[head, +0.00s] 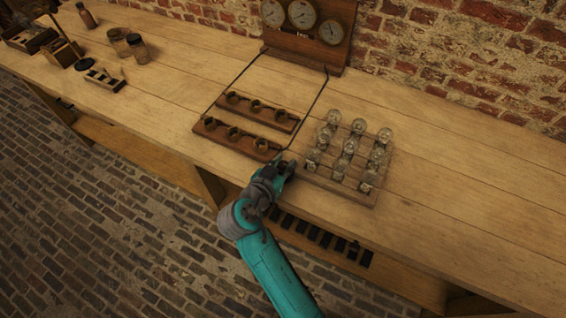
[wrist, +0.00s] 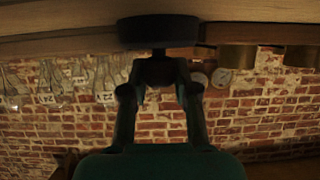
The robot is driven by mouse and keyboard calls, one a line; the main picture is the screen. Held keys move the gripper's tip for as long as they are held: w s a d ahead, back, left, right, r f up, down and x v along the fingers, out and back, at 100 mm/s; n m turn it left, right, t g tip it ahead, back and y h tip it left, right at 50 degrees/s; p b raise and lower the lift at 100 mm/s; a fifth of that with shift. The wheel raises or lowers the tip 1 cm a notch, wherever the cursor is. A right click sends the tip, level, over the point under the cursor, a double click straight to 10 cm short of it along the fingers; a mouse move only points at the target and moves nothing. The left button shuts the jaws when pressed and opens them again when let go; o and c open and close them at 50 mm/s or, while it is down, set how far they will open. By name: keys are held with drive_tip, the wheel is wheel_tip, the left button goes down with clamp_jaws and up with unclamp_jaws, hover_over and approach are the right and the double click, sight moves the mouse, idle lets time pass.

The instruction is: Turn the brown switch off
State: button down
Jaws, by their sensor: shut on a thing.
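My gripper (head: 284,167) is at the front edge of the bench, by the right end of the front wooden board. In the wrist view, which is upside down, its fingers (wrist: 160,65) are closed together on a small dark stem. The stem joins a round dark base (wrist: 158,31) on the bench or board, which I take to be the brown switch. Its colour is too dark to confirm, and its lever position cannot be told. In the head view my gripper hides it.
Two wooden boards with round brass fittings (head: 235,133) lie to the left. A gauge panel (head: 304,40) is at the back wall. The bench is clear farther right.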

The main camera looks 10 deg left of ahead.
drive_tip(key=n+y, duration=0.4)
drive_tip(key=y, duration=0.1)
drive_tip(key=shift+d+t, duration=0.15)
drive_tip(key=shift+t, duration=0.25)
drive_tip(key=shift+n+g+y, duration=0.4)
drive_tip(key=shift+n+y, duration=1.7)
drive_tip(key=shift+y, duration=0.1)
drive_tip(key=shift+n+y, duration=0.4)
drive_tip(key=shift+y, duration=0.1)
drive_tip(key=c, duration=0.9)
unclamp_jaws()
drive_tip(key=shift+o, duration=0.2)
drive_tip(key=v, duration=1.2)
drive_tip(key=shift+r, duration=0.25)
drive_tip(key=shift+w, duration=0.15)
